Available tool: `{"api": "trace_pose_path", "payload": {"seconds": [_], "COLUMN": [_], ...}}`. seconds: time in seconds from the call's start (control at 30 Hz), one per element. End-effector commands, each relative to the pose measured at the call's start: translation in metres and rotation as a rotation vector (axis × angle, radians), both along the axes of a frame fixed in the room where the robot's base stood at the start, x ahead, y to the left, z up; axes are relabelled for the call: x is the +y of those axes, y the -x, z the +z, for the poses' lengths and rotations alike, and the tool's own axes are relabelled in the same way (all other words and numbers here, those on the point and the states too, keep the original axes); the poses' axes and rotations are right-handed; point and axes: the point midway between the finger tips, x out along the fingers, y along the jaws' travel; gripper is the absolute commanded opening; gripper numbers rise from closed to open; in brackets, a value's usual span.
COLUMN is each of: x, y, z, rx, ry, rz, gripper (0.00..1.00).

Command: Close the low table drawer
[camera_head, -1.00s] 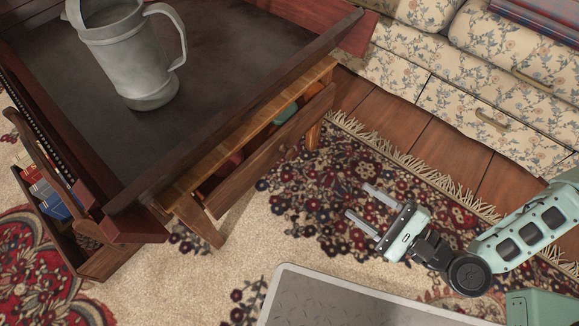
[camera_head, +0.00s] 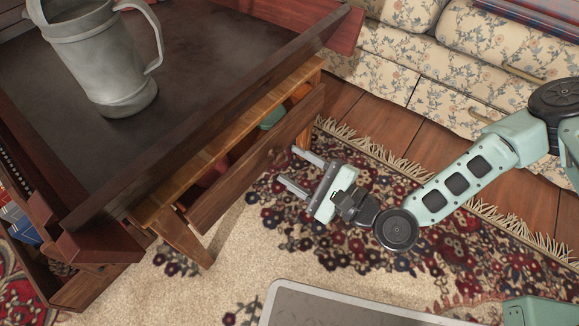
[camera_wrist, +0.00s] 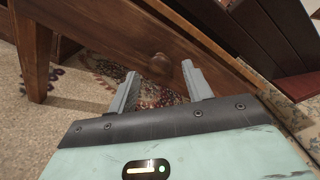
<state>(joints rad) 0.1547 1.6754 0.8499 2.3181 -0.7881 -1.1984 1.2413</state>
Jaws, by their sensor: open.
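The low wooden table (camera_head: 173,199) stands at the left, with its drawer (camera_head: 257,160) on the side facing my gripper. The drawer stands partly out, with a gap above its front where a teal item (camera_head: 272,118) and a reddish item (camera_head: 216,170) show inside. In the wrist view the wooden drawer front (camera_wrist: 190,45) crosses the top, with a round knob (camera_wrist: 157,64) near its middle. My gripper (camera_head: 287,166) is open and empty, its fingers pointing at the drawer front, apart from it in the head view. In the wrist view the knob appears between and beyond the fingertips (camera_wrist: 160,80).
A dark tray (camera_head: 200,105) with a grey metal pitcher (camera_head: 105,60) sits on the table. A floral sofa (camera_head: 420,70) stands at the back right. Books (camera_head: 20,222) sit at the lower left. Patterned rug (camera_head: 300,240) lies open before the drawer.

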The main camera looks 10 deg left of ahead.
Motion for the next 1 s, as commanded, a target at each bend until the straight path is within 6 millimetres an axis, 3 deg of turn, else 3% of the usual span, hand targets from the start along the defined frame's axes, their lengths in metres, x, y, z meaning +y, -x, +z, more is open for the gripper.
{"api": "trace_pose_path", "payload": {"seconds": [0.2,0.5,0.53,0.7,0.87,1.0], "x": [0.018,0.020,0.019,0.019,0.024,0.046], "y": [-0.007,-0.008,-0.008,-0.008,-0.010,-0.019], "z": [-0.001,0.000,0.000,0.000,0.001,0.001], "rx": [0.000,0.001,0.001,0.001,0.000,-0.001], "ry": [0.001,0.000,0.000,0.000,-0.001,0.000], "rz": [0.001,0.001,0.001,0.001,0.001,0.001], "gripper": [0.50,0.50,0.47,0.00,0.00,0.00]}}
